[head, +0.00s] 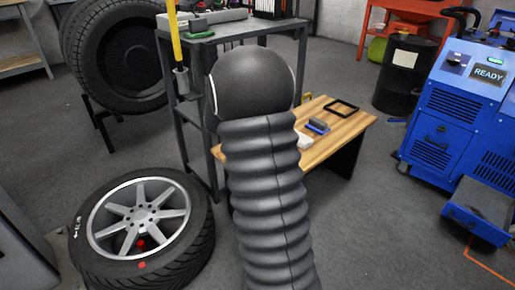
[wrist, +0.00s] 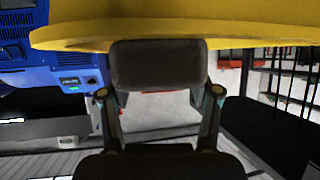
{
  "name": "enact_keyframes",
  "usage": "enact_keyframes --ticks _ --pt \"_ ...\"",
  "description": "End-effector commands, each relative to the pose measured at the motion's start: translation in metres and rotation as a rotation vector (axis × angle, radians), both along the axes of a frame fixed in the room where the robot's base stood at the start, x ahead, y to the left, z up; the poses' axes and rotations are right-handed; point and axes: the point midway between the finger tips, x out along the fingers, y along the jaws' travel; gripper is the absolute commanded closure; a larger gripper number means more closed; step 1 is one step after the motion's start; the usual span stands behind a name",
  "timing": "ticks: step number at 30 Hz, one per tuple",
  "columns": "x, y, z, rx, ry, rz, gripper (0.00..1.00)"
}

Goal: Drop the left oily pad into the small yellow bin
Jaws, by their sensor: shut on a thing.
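My gripper (wrist: 160,90) shows in the wrist view with one finger on each side of a dark grey pad (wrist: 158,64), and it is shut on this pad. A large yellow curved surface with a rim, which looks like the small yellow bin (wrist: 180,28), fills the top of the wrist view. The pad's upper edge overlaps the yellow rim in the picture; I cannot tell whether they touch. In the head view my own arm hides the gripper and the pad. The bin cannot be made out clearly there.
A wooden bench (head: 350,127) behind my arm carries a black frame (head: 341,107) and a blue-grey block (head: 318,126). A grey metal rack (head: 204,150), a wheel (head: 140,225) on the floor and a blue machine (head: 455,110) stand around.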

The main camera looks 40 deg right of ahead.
Motion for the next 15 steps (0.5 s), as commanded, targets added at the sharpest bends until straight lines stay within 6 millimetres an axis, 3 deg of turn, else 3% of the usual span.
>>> enact_keyframes --ticks 6,7,9,10,15 --pt "-0.0006 0.0008 -0.004 0.006 0.004 0.0 0.79" --pt "-0.0007 0.0008 -0.0043 0.006 0.004 0.0 0.33" --pt "-0.0006 0.0008 -0.0042 0.006 0.004 0.0 0.16" --pt "-0.0006 0.0007 -0.004 0.006 0.004 0.0 0.09" --pt "-0.0005 0.0005 -0.0031 0.004 0.004 0.0 0.09"
